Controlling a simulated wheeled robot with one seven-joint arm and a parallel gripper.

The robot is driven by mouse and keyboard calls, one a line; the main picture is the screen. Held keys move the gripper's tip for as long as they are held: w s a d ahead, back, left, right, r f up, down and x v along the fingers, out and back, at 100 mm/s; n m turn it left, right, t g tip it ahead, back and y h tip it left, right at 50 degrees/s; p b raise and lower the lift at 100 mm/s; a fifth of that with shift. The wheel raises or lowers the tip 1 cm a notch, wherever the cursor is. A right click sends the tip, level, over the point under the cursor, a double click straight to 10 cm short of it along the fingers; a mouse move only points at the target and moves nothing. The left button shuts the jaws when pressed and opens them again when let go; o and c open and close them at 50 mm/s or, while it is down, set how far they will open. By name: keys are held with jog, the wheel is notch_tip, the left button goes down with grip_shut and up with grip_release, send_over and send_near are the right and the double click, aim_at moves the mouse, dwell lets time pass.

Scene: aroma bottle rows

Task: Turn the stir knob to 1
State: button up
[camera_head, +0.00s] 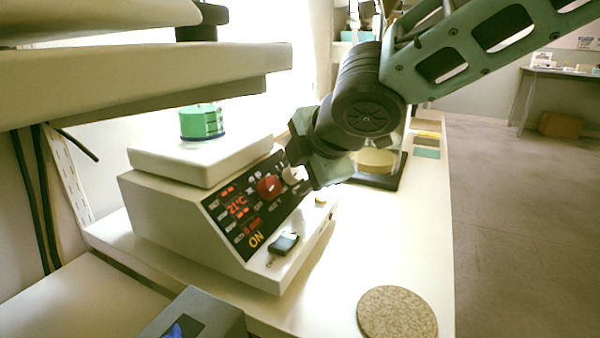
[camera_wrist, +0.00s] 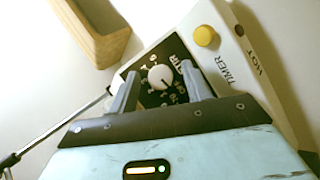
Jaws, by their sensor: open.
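The hotplate stirrer (camera_head: 190,220) stands on the white bench, its dark sloped panel facing right and front. A red knob (camera_head: 268,187) sits on the panel. The white stir knob (camera_head: 292,174) is right of it, partly hidden by my gripper (camera_head: 306,164). In the wrist view the stir knob (camera_wrist: 161,77) is round and white on a black dial with numbers and the word STIR. My gripper (camera_wrist: 160,70) is open, with one finger on each side of the knob. I cannot tell whether the fingers touch it. The knob's exact pointer setting is too small to read.
A beaker with green liquid (camera_head: 201,122) stands on the white top plate (camera_head: 200,158). A black switch (camera_head: 283,243) is at the panel's lower front. A round cork mat (camera_head: 397,314) lies front right. A beige shelf (camera_head: 140,80) overhangs the upper left. A yellow button (camera_wrist: 205,36) is near the dial.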

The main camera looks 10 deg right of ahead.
jog(key=c, duration=1)
jog(key=shift+r+m+p, duration=0.2)
jog(key=shift+m+p, duration=0.1)
jog(key=shift+p, duration=0.35)
jog(key=p, duration=0.1)
jog(key=m+g+p, duration=0.1)
jog(key=p, duration=0.1)
jog(key=shift+r+m, duration=0.2)
jog(key=shift+m, duration=0.1)
jog(key=m+g+p, duration=0.1)
jog(key=m+p, duration=0.1)
jog(key=p, duration=0.1)
jog(key=shift+w+h+p, duration=0.1)
jog(key=shift+h+p, duration=0.2)
jog(key=shift+p, duration=0.1)
jog(key=m+g+p, duration=0.1)
jog(key=m+p, duration=0.1)
jog(key=p, duration=0.1)
jog(key=shift+p, duration=0.4)
jog(key=shift+f+p, duration=0.15)
jog(key=shift+p, duration=0.25)
jog(key=shift+f+m+g, duration=0.15)
jog(key=shift+m+g, duration=0.15)
